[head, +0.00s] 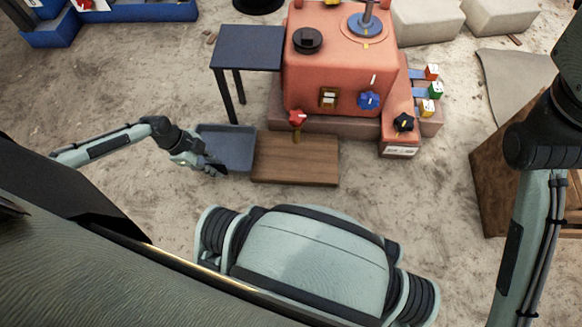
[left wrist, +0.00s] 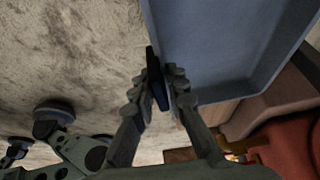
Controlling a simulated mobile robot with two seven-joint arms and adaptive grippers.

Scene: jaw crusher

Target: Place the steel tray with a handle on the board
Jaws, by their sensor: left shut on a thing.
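The steel tray (head: 228,145) is grey-blue and shallow with raised walls. In the head view it is just left of the wooden board (head: 295,160), its right edge close to the board's left edge. My left gripper (head: 212,166) is at the tray's lower left side. In the left wrist view the gripper (left wrist: 158,92) is shut on the dark handle (left wrist: 155,78), and the tray (left wrist: 215,45) extends up and right from it. I cannot tell whether the tray touches the floor. My right gripper is not in view.
The red crusher machine (head: 335,75) with knobs and levers stands behind the board. A dark blue table (head: 248,48) stands behind the tray. Blue bins (head: 150,12) are at the upper left. A brown wooden crate (head: 492,180) is at the right. Bare floor lies left of the tray.

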